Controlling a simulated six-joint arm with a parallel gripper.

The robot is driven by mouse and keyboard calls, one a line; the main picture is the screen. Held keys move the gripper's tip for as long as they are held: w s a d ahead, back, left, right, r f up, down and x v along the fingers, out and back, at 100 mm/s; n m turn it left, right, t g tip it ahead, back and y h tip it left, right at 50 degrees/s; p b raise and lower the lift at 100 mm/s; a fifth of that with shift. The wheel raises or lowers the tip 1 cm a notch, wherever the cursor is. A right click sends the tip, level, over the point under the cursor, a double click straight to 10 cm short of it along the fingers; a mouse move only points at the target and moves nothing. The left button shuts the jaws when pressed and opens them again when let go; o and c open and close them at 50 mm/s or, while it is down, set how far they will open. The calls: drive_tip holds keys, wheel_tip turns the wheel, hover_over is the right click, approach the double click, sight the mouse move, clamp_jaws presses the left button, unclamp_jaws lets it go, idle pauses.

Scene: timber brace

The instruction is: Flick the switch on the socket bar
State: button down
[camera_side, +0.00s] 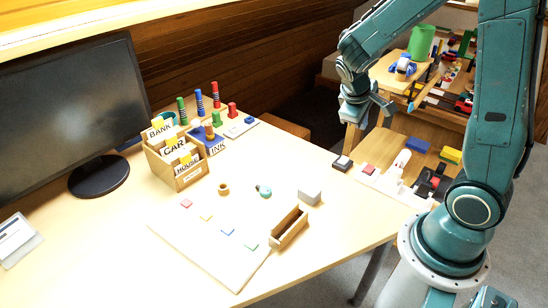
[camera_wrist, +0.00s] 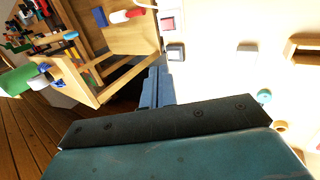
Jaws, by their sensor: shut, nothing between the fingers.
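In the wrist view the end of the bar with the reddish switch (camera_wrist: 168,23) shows at the top, partly cut off. My gripper (camera_side: 354,118) is in the air above and behind the table's right edge, apart from the bar. In the wrist view its fingers (camera_wrist: 157,77) are together and empty, below the switch in the picture.
A grey block (camera_side: 310,197) and wooden tray (camera_side: 289,227) lie left of the bar. Wooden shelves (camera_side: 405,80) stand behind. The table's front right is clear.

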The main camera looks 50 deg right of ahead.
sight(367, 168)
drive_tip(key=s+d+f+n+g+h, duration=0.1)
drive_tip(key=d+f+n+g+h, duration=0.2)
drive_tip(key=d+f, duration=0.6)
drive_tip(key=shift+s+f+g+h, duration=0.2)
drive_tip(key=shift+s+g+h, duration=0.1)
drive_tip(key=shift+s+h, duration=0.1)
drive_tip(key=shift+f, duration=0.1)
drive_tip(key=shift+d+f, duration=0.2)
drive_tip(key=shift+f, duration=1.2)
drive_tip(key=shift+d+f, duration=0.15)
drive_tip(key=shift+f, duration=1.3)
drive_tip(key=shift+d+f, duration=0.2)
drive_tip(key=shift+f, duration=1.2)
drive_tip(key=shift+d+f, duration=0.1)
drive_tip(key=shift+f, duration=0.65)
drive_tip(key=shift+r, duration=0.25)
drive_tip(key=shift+r, duration=0.55)
idle(0.4)
